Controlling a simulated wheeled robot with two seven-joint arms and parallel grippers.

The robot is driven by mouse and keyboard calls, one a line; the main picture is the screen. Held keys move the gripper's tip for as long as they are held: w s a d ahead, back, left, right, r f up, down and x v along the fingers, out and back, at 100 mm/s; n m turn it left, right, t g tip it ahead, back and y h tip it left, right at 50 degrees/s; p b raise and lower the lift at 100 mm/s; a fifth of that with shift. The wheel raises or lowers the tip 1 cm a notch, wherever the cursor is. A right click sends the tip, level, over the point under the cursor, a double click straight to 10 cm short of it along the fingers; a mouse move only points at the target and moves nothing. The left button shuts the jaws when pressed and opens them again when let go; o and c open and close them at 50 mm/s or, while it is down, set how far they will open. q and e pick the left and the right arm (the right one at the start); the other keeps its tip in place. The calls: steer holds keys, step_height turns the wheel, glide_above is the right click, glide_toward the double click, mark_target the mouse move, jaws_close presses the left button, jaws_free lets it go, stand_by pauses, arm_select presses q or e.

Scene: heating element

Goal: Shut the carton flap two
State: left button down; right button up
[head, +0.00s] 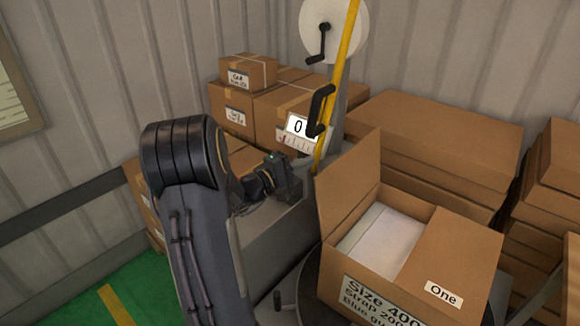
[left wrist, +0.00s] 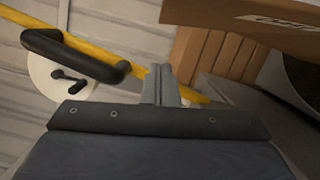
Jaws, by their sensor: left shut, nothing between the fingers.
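The open carton (head: 378,298) stands at the lower right of the head view, with a white block (head: 382,238) inside. Its right flap, marked "One" (head: 462,255), lies folded down over the box. Its left flap (head: 348,182) stands up; no label shows on the side facing the head camera. In the left wrist view a brown panel with a pale label (left wrist: 240,20), likely this flap, crosses the upper right. My left gripper (head: 290,178) is shut and empty, left of the raised flap and apart from it. Its closed fingers (left wrist: 160,85) show in the wrist view. My right gripper is not in view.
A yellow pole (head: 339,85) with a black handle (head: 319,110) and a white reel (head: 334,32) stands close behind my left gripper. Stacked cartons (head: 440,130) fill the back and right. The carton rests on a dark round support (head: 312,290).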

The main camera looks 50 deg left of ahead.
arm_select(q)
steer(key=d, duration=0.1)
steer(key=w+d+p, duration=0.1)
steer(key=d, duration=0.1)
steer(key=w+d+r, duration=0.1)
steer(key=shift+w+d+p, duration=0.15)
steer(key=shift+w+p, duration=0.1)
steer(key=shift+p, duration=0.05)
